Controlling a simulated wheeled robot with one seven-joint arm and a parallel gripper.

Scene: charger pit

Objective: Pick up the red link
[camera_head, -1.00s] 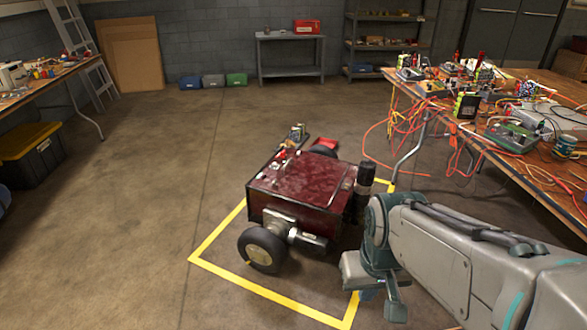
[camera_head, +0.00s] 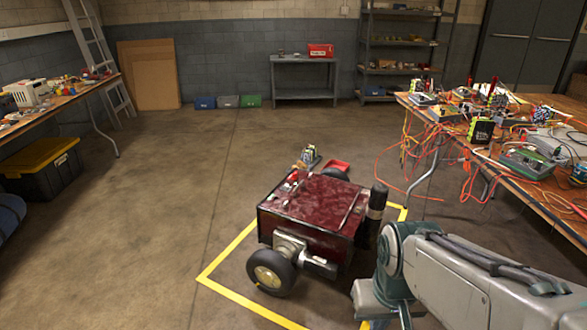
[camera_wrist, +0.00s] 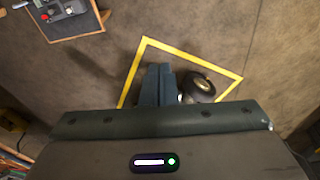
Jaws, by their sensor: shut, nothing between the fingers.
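I cannot make out for certain which thing is the red link. A small red item (camera_head: 337,166) lies behind the dark red wheeled machine (camera_head: 312,210) in the head view, and small red bits sit at that machine's left rear edge. In the wrist view my gripper (camera_wrist: 158,70) is shut, its two dark fingers together with nothing between them. It points down over the yellow-marked floor square, beside a wheel (camera_wrist: 199,87) of the machine. In the head view my gripper is cut off at the bottom edge.
Yellow tape (camera_head: 232,257) frames the machine on the floor. A cluttered wooden table (camera_head: 552,203) with hanging cables stands at the right. A workbench (camera_head: 66,92) and a black bin with a yellow lid (camera_head: 43,169) stand at the left. The middle-left floor is clear.

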